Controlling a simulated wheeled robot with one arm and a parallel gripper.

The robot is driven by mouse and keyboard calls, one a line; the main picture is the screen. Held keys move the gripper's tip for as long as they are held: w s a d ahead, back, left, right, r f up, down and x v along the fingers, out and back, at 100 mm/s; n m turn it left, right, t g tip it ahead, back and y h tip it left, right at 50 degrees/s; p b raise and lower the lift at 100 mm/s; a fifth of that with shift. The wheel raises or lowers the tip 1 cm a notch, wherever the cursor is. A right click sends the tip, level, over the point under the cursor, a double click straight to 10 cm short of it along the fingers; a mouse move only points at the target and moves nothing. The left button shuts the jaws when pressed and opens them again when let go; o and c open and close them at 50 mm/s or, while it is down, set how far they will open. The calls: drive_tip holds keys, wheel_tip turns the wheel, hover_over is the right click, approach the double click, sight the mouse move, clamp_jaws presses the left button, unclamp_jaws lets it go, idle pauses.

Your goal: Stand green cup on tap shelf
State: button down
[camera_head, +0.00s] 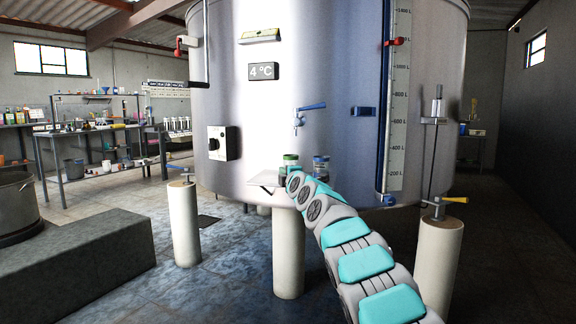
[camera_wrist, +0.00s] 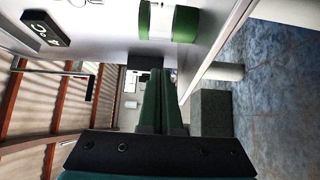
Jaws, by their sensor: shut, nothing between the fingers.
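In the wrist view the green cup (camera_wrist: 186,24), with green bands and a pale middle, appears upright on the tap shelf (camera_wrist: 222,50) in that sideways picture. The shelf also shows in the head view (camera_head: 264,180). My gripper (camera_wrist: 160,74) is shut and empty, apart from the cup.
Pale posts (camera_head: 185,222) stand around, and a grey block (camera_head: 80,262) lies left.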

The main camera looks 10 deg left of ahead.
drive_tip(key=w+p, duration=0.1)
drive_tip(key=w, duration=0.1)
drive_tip(key=w+p, duration=0.1)
drive_tip(key=p, duration=0.1)
drive_tip(key=shift+w+f, duration=0.2)
drive_tip(key=shift+w, duration=0.15)
drive_tip(key=shift+w+d+r+p, duration=0.2)
drive_tip(key=shift+w+p, duration=0.25)
drive_tip(key=shift+w+d+f, duration=0.15)
drive_tip(key=shift+w+f, duration=0.05)
drive_tip(key=shift+w, duration=0.1)
